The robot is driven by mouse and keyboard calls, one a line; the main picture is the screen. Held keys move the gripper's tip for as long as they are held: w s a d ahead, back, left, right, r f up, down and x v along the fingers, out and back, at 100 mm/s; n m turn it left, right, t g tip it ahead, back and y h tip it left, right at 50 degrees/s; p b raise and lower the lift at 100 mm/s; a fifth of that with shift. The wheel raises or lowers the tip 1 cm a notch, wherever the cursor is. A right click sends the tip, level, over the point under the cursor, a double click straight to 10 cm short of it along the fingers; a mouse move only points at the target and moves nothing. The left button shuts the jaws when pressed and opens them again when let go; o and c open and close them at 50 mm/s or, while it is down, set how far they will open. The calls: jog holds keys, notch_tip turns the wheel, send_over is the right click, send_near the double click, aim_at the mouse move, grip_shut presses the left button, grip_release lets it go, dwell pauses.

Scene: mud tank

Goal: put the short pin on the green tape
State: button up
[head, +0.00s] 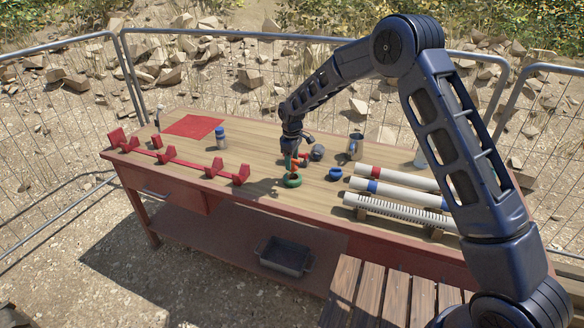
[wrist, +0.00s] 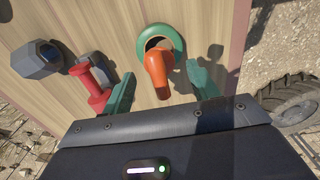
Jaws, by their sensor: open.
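An orange pin (wrist: 157,72), which looks like the short pin, shows in the wrist view between my fingers, overlapping the near side of the green tape ring (wrist: 177,42). Part of the ring's hole shows dark beyond it. In the head view the green tape (head: 292,182) lies near the table's front edge, with a bit of orange just above it. My gripper (wrist: 160,76) is open, one green finger on each side of the pin, with visible gaps. In the head view my gripper (head: 292,161) is low over the tape. I cannot tell exactly how the pin's base rests.
A red dumbbell-shaped piece (wrist: 92,86) lies close to my left finger, with a grey hex-headed piece (wrist: 38,58) beyond. A blue ring (head: 335,174), dark mug (head: 355,146) and pipes (head: 385,190) stand right. A red rack (head: 180,160) and bottle (head: 221,139) are left.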

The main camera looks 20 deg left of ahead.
notch_tip(320, 180, up, 8)
jog(key=shift+f, duration=0.2)
jog(key=shift+w+d+r, duration=0.1)
jog(key=w+d+r+m, duration=0.1)
jog(key=d+r+m, duration=0.1)
jog(key=d+r, duration=0.55)
jog(key=w+d+r+m+t, duration=0.15)
jog(key=d+r, duration=0.35)
jog(key=d, duration=0.5)
jog(key=w+d+r+m, duration=0.1)
jog(key=d+r+m, duration=0.1)
jog(key=d+r, duration=0.55)
jog(key=s+d+r+m+t, duration=0.1)
jog(key=s+d+r+m, duration=0.15)
jog(key=d, duration=0.75)
jog(key=s+d+r+m, duration=0.2)
jog(key=s+d, duration=0.2)
jog(key=d, duration=0.6)
jog(key=s+d+f+m+t, duration=0.2)
jog(key=s+d+m, duration=0.6)
jog(key=s+d, duration=1.1)
jog(key=shift+s, duration=0.85)
